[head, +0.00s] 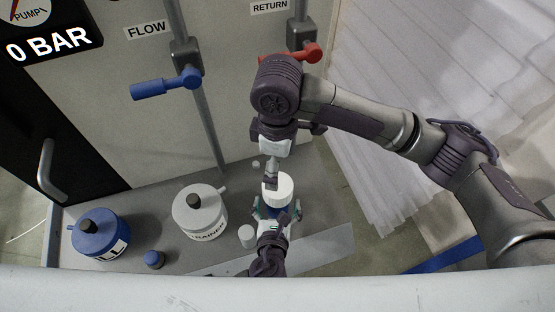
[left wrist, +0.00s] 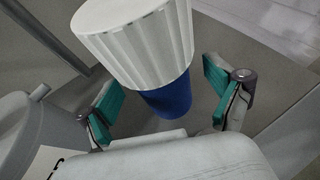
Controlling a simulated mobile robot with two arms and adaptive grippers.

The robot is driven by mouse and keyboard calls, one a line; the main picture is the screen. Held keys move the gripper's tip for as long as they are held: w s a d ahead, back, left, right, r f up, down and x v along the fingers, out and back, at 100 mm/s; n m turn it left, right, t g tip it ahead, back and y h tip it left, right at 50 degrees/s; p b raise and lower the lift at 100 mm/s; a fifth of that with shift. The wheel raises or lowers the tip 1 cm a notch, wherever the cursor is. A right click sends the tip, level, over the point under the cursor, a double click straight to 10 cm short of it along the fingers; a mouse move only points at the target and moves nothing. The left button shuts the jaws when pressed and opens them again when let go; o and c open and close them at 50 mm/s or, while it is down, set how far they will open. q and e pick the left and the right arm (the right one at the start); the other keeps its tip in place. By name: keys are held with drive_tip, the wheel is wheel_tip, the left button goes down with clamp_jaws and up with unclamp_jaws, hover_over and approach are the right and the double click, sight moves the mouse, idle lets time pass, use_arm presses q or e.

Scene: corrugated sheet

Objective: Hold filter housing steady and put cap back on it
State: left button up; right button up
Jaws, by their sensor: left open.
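The filter housing is a blue cylinder (left wrist: 168,100) with a wider white ribbed cap (left wrist: 140,38) at its top in the left wrist view. The white cap also shows in the head view (head: 284,187). I cannot tell whether the cap is seated or just resting there. My left gripper (left wrist: 163,97) is open, its green pads on either side of the blue housing with visible gaps. It also shows in the head view (head: 276,210). My right gripper (head: 271,180) points down at the cap's top from above; its fingertips are too small to read.
A white strainer pot (head: 196,208) and a blue fill pot (head: 97,232) stand to the left on the grey bench (head: 180,262). A small blue-topped item (head: 154,259) and a small white cylinder (head: 247,235) stand nearby. Blue (head: 165,85) and red (head: 300,54) valve handles project behind.

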use_arm(q)
drive_tip(key=v, duration=0.9)
drive_tip(key=shift+s+r, duration=0.15)
drive_tip(key=shift+s, duration=0.25)
